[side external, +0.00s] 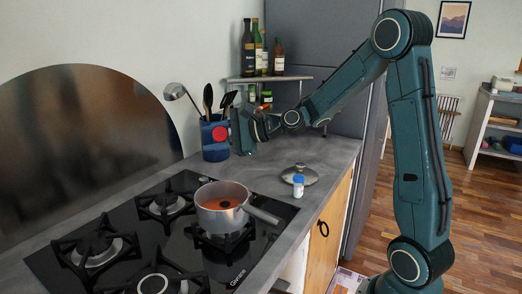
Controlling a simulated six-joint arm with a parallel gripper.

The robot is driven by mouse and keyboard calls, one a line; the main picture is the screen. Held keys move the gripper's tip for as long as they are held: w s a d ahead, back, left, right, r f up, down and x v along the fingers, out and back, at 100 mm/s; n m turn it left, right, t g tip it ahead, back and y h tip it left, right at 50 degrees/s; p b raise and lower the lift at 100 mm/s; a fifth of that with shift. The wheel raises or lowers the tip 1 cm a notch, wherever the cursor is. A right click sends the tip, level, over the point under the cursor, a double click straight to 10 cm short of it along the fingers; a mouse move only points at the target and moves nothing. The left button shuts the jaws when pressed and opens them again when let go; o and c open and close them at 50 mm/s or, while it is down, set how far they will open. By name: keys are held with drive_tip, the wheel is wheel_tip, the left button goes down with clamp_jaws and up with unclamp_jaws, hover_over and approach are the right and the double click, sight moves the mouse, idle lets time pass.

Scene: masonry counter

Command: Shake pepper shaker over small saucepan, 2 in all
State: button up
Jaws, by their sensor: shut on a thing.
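The small saucepan (222,204) is a grey metal pan with an orange-red content, and it stands on the cooktop with its handle pointing right. My gripper (246,132) is away from the pan, above the back of the counter beside the blue utensil crock. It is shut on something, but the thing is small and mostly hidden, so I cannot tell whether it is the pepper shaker.
The blue crock (215,140) with several utensils stands by the wall. A shelf (290,78) holds several dark bottles, with small jars (266,98) below. A pan lid (300,174) lies behind the white container. The black cooktop (130,228) has raised grates. Counter between crock and lid is clear.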

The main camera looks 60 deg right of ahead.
drive_tip(key=m, duration=0.1)
drive_tip(key=m+g, duration=0.1)
drive_tip(key=m+g+y, duration=0.1)
drive_tip(key=m, duration=0.1)
drive_tip(key=shift+s+a, duration=0.3)
drive_tip(key=shift+a, duration=0.05)
drive_tip(key=shift+s+a+r+m+g+y, duration=0.2)
drive_tip(key=shift+m+g+y, duration=0.25)
drive_tip(key=shift+m, duration=0.35)
drive_tip(key=shift+s+a+r+m+g+y, duration=0.1)
drive_tip(key=shift+s+a+m+g+y, duration=0.15)
drive_tip(key=shift+m+g+y, duration=0.4)
wheel_tip(320, 180, down, 2)
drive_tip(key=shift+w+f+t+h, duration=0.1)
drive_tip(key=shift+t+h, duration=0.2)
